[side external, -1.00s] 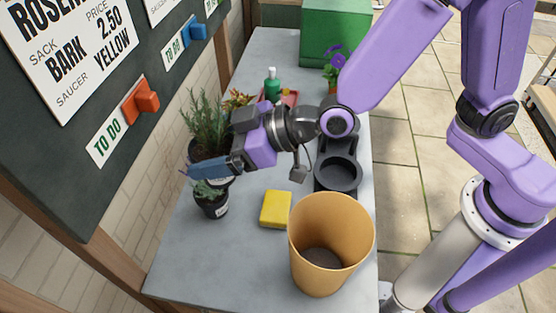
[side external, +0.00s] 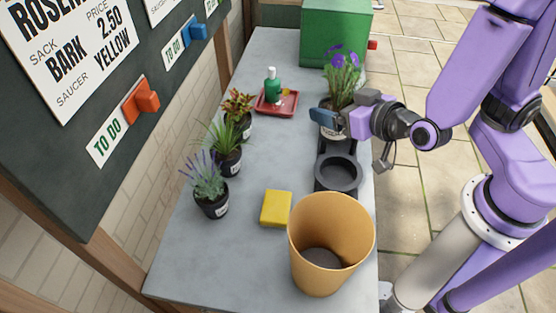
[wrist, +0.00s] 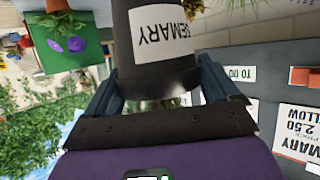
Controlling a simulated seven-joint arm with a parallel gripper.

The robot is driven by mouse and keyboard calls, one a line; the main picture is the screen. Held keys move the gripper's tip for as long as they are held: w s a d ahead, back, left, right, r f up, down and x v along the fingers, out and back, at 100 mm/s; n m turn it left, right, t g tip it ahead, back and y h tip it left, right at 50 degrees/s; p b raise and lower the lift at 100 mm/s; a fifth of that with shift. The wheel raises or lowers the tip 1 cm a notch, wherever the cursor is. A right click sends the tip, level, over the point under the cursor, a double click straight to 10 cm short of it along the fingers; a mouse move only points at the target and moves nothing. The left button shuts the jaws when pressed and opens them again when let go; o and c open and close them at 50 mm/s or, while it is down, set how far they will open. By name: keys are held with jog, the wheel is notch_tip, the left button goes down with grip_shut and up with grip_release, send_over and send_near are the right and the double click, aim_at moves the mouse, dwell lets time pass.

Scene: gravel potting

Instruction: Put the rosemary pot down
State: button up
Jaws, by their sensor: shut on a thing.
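The rosemary pot (wrist: 155,72) is dark, with a white label reading "SEMARY" in the wrist view. My gripper (side external: 332,124) is shut on it, with one finger on each side in the wrist view. In the side view the rosemary foliage (side external: 341,90) stands upright above my gripper. The pot is over the far end of a black holder (side external: 338,174), whose near round recess is empty. My gripper hides much of the pot, so I cannot tell whether it touches the holder.
Three potted plants stand along the left: lavender (side external: 207,188), grassy (side external: 224,150) and reddish (side external: 238,112). A red tray (side external: 277,109) holds a green bottle (side external: 272,86). A yellow sponge (side external: 276,208) and a tan bucket (side external: 331,250) are nearer. A green box (side external: 334,38) stands behind.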

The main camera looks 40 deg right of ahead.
jog(key=shift+w+f, duration=0.1)
jog(key=shift+f, duration=1.95)
jog(key=shift+w+a+f, duration=0.85)
jog(key=shift+w+f, duration=1.3)
jog(key=shift+w+a+f, duration=0.9)
jog(key=shift+w+f, duration=1.25)
jog(key=shift+f, duration=0.05)
jog(key=shift+w+a+f, duration=0.85)
jog(key=shift+w+f, duration=1.3)
jog(key=shift+f, duration=0.1)
jog(key=o, duration=1)
